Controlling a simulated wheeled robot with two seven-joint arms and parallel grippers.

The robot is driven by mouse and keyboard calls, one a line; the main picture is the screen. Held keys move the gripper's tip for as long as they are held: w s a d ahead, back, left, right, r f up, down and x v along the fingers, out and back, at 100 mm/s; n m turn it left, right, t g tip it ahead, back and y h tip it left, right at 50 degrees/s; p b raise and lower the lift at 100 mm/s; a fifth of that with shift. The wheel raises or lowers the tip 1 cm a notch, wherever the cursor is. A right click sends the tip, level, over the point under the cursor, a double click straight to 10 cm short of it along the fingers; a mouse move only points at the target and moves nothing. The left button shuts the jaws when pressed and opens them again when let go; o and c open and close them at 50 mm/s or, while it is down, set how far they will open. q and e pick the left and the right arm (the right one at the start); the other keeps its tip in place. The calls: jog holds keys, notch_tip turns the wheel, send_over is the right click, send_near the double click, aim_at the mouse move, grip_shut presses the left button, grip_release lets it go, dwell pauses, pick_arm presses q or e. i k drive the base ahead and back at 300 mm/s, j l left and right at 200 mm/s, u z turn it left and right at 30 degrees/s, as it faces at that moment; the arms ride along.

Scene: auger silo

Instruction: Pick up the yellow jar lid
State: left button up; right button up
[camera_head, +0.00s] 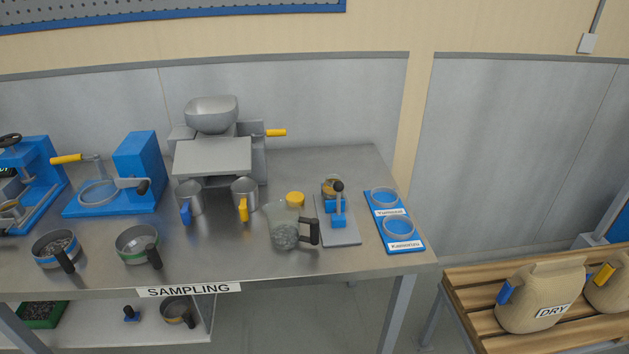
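The yellow jar lid (295,198) is a small round disc on the right half of the steel table, right at the upper rim of a clear jar (284,236). It appears to lie just behind the jar, but I cannot tell whether it touches it. The jar has a black handle on its right and grey contents at the bottom. Neither of my grippers is in view.
A grey press stand (339,231) is close right of the jar, then a blue board (405,246) with two rings. Two metal cups (245,193) stand to the left, below a grey mill (213,158). Bare steel table (225,250) lies left of the jar.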

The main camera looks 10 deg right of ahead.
aim_at(296, 197)
jog(key=i+l, duration=0.25)
jog(key=l, duration=0.15)
jog(key=i+l, duration=0.25)
jog(key=l, duration=0.15)
jog(key=i+l+u, duration=0.1)
jog(key=i+l, duration=0.2)
jog(key=l, duration=0.05)
